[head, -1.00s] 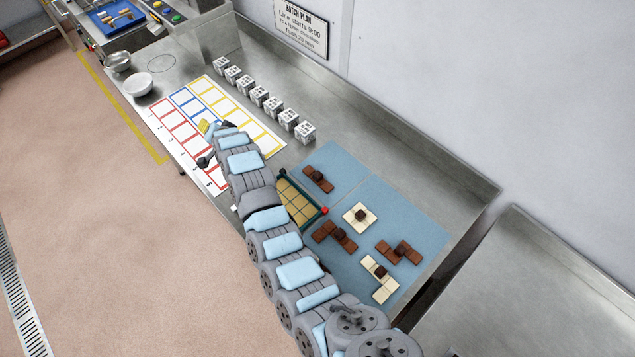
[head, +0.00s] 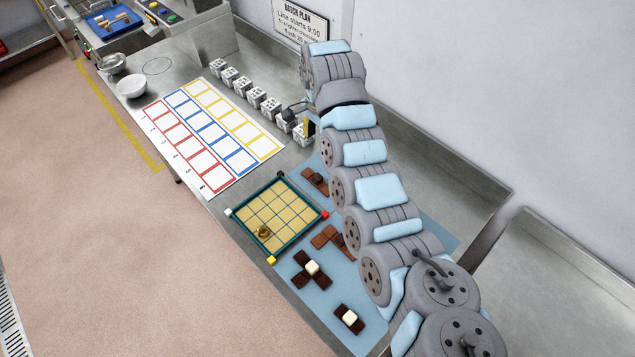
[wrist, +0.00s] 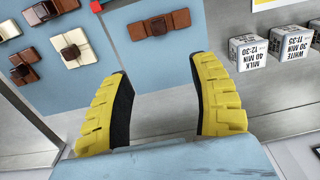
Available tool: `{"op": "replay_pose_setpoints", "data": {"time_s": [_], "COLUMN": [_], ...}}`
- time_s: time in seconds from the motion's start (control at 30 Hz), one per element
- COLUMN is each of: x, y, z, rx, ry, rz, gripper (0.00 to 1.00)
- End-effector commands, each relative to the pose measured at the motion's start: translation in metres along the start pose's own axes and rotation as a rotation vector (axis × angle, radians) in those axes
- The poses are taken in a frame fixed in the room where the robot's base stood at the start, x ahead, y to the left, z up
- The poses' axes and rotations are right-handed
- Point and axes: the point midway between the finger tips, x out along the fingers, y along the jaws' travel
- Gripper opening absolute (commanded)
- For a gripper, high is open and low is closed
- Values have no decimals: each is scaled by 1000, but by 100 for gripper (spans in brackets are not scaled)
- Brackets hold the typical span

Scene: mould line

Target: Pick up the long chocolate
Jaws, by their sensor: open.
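The long chocolate (wrist: 180,18), a straight milk-brown bar with a darker knob on top, lies flat on a blue mat (wrist: 225,40). In the head view (head: 308,174) it is partly hidden by my arm. My gripper (wrist: 160,85) is open and empty, its two yellow fingers spread wide. In the wrist view the bar lies beyond the fingertips, roughly in line with the gap between them, and touches neither. In the head view my gripper (head: 305,124) hangs by the cubes at the back, behind the bar.
Lettered white cubes (wrist: 248,52) stand right of the bar. A gridded tray (head: 243,234) with coloured corners sits in front. A sheet of coloured squares (head: 228,171) lies to its left.

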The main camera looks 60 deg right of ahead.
Motion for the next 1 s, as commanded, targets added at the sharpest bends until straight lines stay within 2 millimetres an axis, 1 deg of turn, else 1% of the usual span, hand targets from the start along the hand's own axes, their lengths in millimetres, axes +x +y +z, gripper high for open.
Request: {"op": "replay_pose_setpoints", "data": {"time_s": [0.03, 0.1, 0.47, 0.6, 0.8, 1.0], "x": [8, 19, 74, 97, 113, 120], "y": [-1, 0, -1, -1, 0, -1], "z": [2, 2, 2, 1, 1, 1], "rx": [-2, -1, -3, -3, -3, -3], "ry": [-3, -2, 0, 1, 0, 0], "rz": [2, 3, 0, 0, 0, 0], "gripper": [61, 61, 61, 61, 61, 61]}}
